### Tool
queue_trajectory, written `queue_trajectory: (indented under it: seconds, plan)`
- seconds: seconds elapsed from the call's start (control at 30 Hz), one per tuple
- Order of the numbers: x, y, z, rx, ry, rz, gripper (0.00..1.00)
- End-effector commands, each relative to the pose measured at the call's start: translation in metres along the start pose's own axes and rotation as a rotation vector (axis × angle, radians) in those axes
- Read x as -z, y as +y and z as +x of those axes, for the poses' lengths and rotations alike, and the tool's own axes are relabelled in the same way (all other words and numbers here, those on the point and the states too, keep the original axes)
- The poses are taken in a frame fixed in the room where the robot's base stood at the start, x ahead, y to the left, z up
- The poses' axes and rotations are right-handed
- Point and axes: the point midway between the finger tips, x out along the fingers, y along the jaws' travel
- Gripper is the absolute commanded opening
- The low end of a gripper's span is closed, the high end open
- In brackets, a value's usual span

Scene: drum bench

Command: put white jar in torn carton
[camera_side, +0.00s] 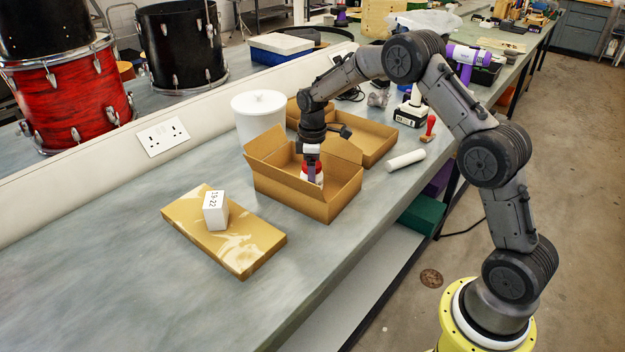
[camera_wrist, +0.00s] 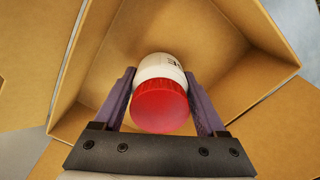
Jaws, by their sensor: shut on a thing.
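The white jar (camera_side: 316,180) has a red lid and shows inside an open brown carton (camera_side: 290,195) with its flaps spread. My gripper (camera_side: 311,172) reaches down into this carton and is shut on the jar. In the wrist view the jar (camera_wrist: 160,68) lies between the two purple-grey fingers of my gripper (camera_wrist: 160,105), its red lid towards the camera. Carton walls and flaps (camera_wrist: 60,60) surround it. Whether the jar touches the carton floor, I cannot tell. Which carton is the torn one is not clear from the pictures.
A second open carton (camera_side: 372,138) stands behind. A flat carton with pale patches (camera_side: 250,240) lies in front, a small white box (camera_side: 216,211) on it. A white lidded tub (camera_side: 258,117) stands behind left; a white cylinder (camera_side: 406,160) lies right. The front-left bench is clear.

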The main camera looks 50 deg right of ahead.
Motion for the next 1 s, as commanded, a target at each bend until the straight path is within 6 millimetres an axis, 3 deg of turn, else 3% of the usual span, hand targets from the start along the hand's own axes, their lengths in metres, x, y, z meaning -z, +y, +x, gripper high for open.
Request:
queue_trajectory:
  seconds: [0.43, 0.47, 0.5, 0.6, 0.87, 1.0]
  plan:
    - [0.000, 0.001, 0.010, -0.002, 0.002, 0.000, 0.05]
    - [0.000, 0.000, 0.011, -0.002, 0.001, 0.000, 0.77]
    - [0.000, 0.000, 0.010, -0.002, 0.001, 0.000, 0.84]
    - [0.000, 0.000, 0.010, -0.001, 0.001, 0.000, 1.00]
    - [0.000, 0.000, 0.008, -0.002, 0.002, 0.000, 1.00]
    - [0.001, 0.001, -0.005, -0.004, 0.004, 0.000, 1.00]
